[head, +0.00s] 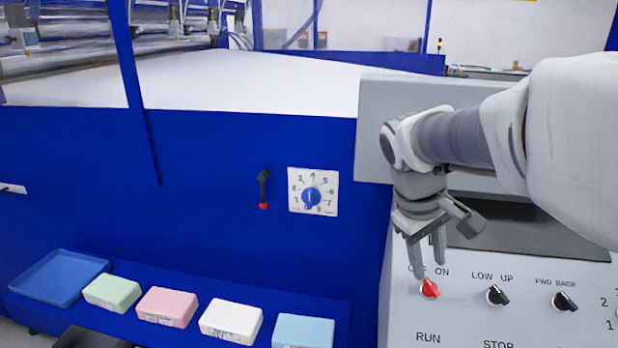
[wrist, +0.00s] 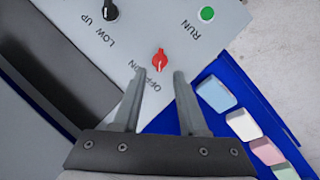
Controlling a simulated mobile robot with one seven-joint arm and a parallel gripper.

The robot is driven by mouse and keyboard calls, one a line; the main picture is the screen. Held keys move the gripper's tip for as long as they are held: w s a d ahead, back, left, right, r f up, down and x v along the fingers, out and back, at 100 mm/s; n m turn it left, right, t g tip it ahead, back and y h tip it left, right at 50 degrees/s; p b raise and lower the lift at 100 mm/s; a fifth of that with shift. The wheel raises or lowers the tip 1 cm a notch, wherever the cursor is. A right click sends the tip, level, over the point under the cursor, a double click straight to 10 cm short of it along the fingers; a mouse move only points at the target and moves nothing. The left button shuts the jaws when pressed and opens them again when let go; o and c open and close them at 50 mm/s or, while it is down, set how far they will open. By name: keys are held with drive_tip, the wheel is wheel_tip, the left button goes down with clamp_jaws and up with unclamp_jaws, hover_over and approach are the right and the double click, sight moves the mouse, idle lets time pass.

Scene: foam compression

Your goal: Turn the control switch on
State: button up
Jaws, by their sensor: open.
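The control switch is a red rotary knob (head: 429,288) under the OFF ON label on the grey control panel (head: 405,320). In the wrist view the red knob (wrist: 159,61) lies just beyond the fingertips, centred between them. My gripper (head: 429,262) is open and empty, pointing down just above the knob in the head view, and its fingers partly cover the OFF label. In the wrist view my gripper (wrist: 160,73) has its two fingers apart, one on either side of the OFF ON lettering. No contact with the knob is visible.
Black LOW UP (head: 497,295) and PWD BACK (head: 565,302) knobs sit right of the red one. A green RUN button (wrist: 207,14) shows in the wrist view. A blue tray (head: 60,277) and several foam blocks (head: 230,321) lie on the blue ledge at left.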

sight(431, 285)
drive_tip(key=x, duration=0.6)
clamp_jaws()
